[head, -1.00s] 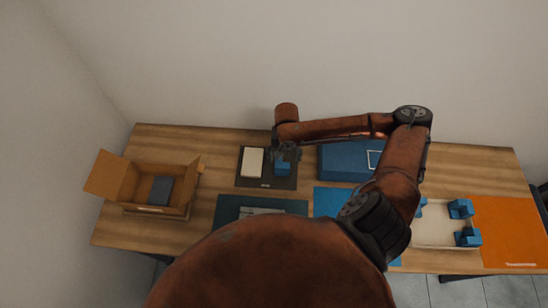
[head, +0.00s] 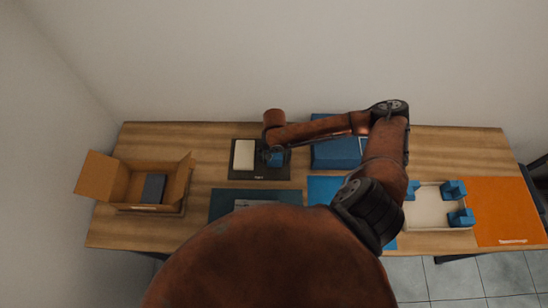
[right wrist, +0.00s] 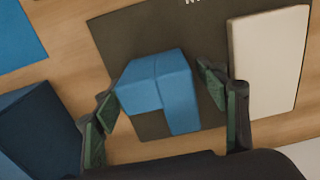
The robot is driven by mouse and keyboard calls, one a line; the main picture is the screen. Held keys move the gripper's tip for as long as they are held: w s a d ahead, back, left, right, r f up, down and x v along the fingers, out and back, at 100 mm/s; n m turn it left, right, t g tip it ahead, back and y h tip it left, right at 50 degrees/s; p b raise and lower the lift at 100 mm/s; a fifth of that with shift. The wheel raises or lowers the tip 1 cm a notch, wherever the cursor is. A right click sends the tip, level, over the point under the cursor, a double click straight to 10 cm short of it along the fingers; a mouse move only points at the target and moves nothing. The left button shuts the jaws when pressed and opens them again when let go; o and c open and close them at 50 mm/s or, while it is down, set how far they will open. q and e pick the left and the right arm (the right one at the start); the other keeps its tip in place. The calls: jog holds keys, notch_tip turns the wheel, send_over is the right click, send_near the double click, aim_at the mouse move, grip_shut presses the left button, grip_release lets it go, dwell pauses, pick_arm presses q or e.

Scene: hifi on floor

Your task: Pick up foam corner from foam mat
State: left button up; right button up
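A blue foam corner (head: 276,160) lies on the dark foam mat (head: 240,175), on the mat's right side. In the right wrist view the foam corner (right wrist: 160,82) shows as an L-shaped blue block on the dark mat (right wrist: 150,30). My right gripper (right wrist: 158,84) is open, with one finger on each side of the foam corner. The left finger appears very near its edge; the right finger stands apart from it. In the head view my right gripper (head: 272,150) is over the mat and partly covers the corner. My left gripper is not in view.
A pale block (head: 244,154) lies on the mat, left of the corner. A blue box (head: 335,154) stands to the right. An open cardboard box (head: 120,185) is at far left. A pale tray (head: 437,210) with blue corners and an orange mat (head: 500,210) are at right.

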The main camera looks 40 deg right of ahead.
jog(key=c, duration=0.9)
jog(key=shift+r, duration=0.1)
jog(key=shift+r, duration=0.55)
jog(key=shift+s+a+r+p, duration=0.55)
jog(key=shift+s+a+r, duration=1.1)
jog(key=shift+r, duration=0.3)
jog(key=shift+s+a+r+p, duration=0.5)
jog(key=shift+s+a+r, duration=1)
jog(key=shift+a+r, duration=0.4)
jog(key=shift+s+a+r+p, duration=0.55)
jog(key=shift+s+a+r, duration=1.05)
jog(key=shift+r, duration=0.45)
